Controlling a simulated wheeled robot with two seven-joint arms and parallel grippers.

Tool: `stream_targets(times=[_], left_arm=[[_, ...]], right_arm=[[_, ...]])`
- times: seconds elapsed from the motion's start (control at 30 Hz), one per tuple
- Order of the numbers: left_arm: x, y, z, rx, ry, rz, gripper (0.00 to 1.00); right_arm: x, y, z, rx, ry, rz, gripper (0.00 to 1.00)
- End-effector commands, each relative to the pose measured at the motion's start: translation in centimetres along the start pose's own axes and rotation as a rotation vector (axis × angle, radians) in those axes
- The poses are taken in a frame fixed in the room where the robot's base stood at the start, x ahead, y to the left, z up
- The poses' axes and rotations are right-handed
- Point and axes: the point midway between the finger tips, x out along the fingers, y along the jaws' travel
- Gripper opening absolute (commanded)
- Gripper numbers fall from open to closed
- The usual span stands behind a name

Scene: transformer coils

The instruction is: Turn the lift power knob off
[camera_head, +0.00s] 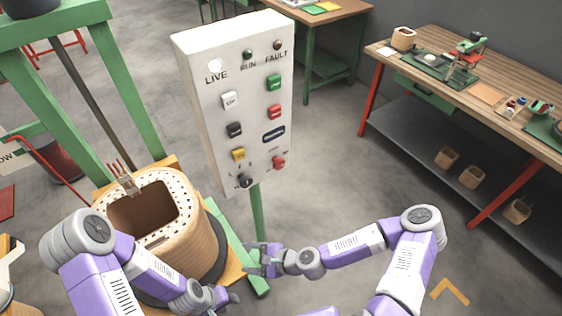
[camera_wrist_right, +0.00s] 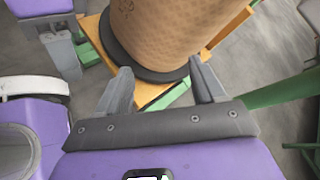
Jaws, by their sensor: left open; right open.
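A white control panel (camera_head: 215,130) stands on a green post in the head view. A dark rotary knob (camera_head: 244,181) is at its lower left and a red knob or button (camera_head: 279,162) at its lower right. Their small labels are too small to read. My right gripper (camera_head: 252,264) is open and empty, below the panel and apart from it. In the right wrist view its two fingers (camera_wrist_right: 163,88) are spread with the coil behind them. My left gripper (camera_head: 230,298) is open, lower in the head view, near the coil's base and away from the panel.
A tan perforated coil (camera_head: 205,245) stands on a wooden and green support at left, close to both grippers; it shows in the wrist view too (camera_wrist_right: 165,35). A green frame (camera_head: 75,100) rises at left. A workbench (camera_head: 470,85) is at right. Floor right of the panel is clear.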

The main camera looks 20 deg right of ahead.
Motion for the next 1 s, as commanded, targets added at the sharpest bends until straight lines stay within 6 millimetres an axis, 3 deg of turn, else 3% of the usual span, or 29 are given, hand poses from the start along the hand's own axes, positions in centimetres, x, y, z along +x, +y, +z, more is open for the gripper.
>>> stream_targets(times=[0.03,0.2,0.33,0.43,0.57,1.0], left_arm=[[-0.9,0.3,0.0,0.000,0.000,0.000,0.43],[-2.2,0.8,0.1,0.000,0.001,0.000,0.43],[-2.8,1.0,0.1,0.000,0.001,0.000,0.43],[-3.0,1.1,0.1,0.000,0.001,0.000,0.43],[-3.0,1.1,0.1,-0.001,0.001,0.000,0.43],[-2.8,1.0,0.1,-0.001,0.001,0.000,0.43]], right_arm=[[-1.2,-3.7,0.5,0.129,-0.022,-0.118,0.68],[-7.0,-14.2,0.0,0.474,-0.122,-0.473,0.68],[-11.8,-19.2,-1.2,0.631,-0.192,-0.665,0.68],[-14.3,-21.1,-1.9,0.692,-0.228,-0.750,0.68],[-15.2,-22.3,-2.4,0.721,-0.247,-0.789,0.68],[-11.0,-26.5,-2.7,0.719,-0.245,-0.786,0.68]])
